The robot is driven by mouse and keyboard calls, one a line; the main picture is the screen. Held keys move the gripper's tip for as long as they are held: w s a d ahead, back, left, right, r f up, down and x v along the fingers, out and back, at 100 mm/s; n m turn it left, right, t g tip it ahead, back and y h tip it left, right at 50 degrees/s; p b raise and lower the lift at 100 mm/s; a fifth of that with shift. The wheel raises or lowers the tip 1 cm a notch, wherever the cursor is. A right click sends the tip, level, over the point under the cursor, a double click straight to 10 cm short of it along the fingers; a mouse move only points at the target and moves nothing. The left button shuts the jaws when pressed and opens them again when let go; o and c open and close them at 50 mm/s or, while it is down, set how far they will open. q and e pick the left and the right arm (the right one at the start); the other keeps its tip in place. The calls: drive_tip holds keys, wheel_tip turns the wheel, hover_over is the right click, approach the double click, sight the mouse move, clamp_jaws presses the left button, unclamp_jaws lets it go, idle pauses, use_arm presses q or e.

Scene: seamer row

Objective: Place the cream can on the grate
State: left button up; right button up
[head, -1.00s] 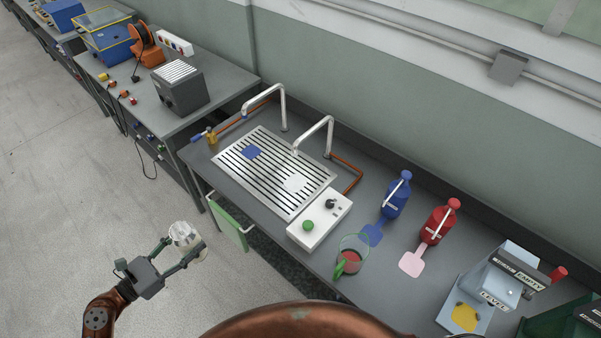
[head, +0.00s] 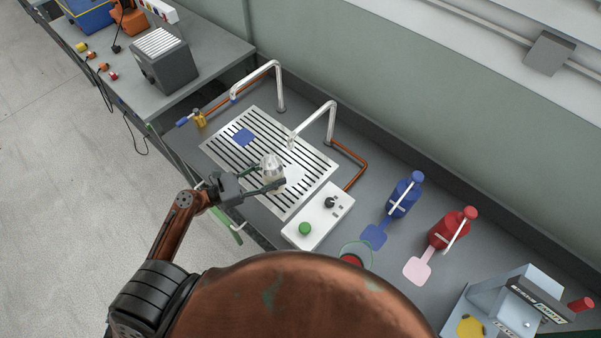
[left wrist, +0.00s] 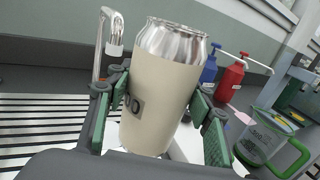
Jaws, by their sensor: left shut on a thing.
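The cream can (head: 270,181), with a bare silver top, is held in my left gripper (head: 268,183) over the front part of the slotted metal grate (head: 303,192). In the left wrist view the can (left wrist: 158,95) is nearly upright, slightly tilted in the picture, between the green finger pads. Its printed label is partly visible. The can's bottom is hidden, so I cannot tell whether it touches the grate. A blue square (head: 243,137) lies on the grate's far-left part, and a pale square (head: 292,172) lies just right of the can. My right gripper is not in view.
Two bent taps (head: 333,118) (head: 279,82) arch over the grate's back. A white control box (head: 325,213) with a green button sits right of the grate. Blue (head: 404,196) and red (head: 452,229) pump bottles stand farther right.

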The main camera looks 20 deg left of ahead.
use_arm(q)
drive_tip(key=s+a+f+n+t+y+b, duration=0.2)
drive_tip(key=s+a+f+y, duration=0.1)
drive_tip(key=a+f, duration=0.5)
drive_tip(key=shift+n+t+y, duration=0.3)
drive_tip(key=x, duration=0.5)
drive_tip(key=f+p+x, duration=0.1)
drive_tip(key=x, duration=0.5)
drive_tip(key=p+x, duration=0.1)
drive_tip(key=x, duration=0.5)
drive_tip(key=shift+w+d+f, duration=0.15)
drive_tip(key=shift+f, duration=0.45)
drive_tip(key=shift+r, duration=0.15)
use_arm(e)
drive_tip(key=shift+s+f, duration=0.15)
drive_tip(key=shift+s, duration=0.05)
use_arm(q)
drive_tip(key=shift+f, duration=0.2)
drive_tip(key=o, duration=1.3)
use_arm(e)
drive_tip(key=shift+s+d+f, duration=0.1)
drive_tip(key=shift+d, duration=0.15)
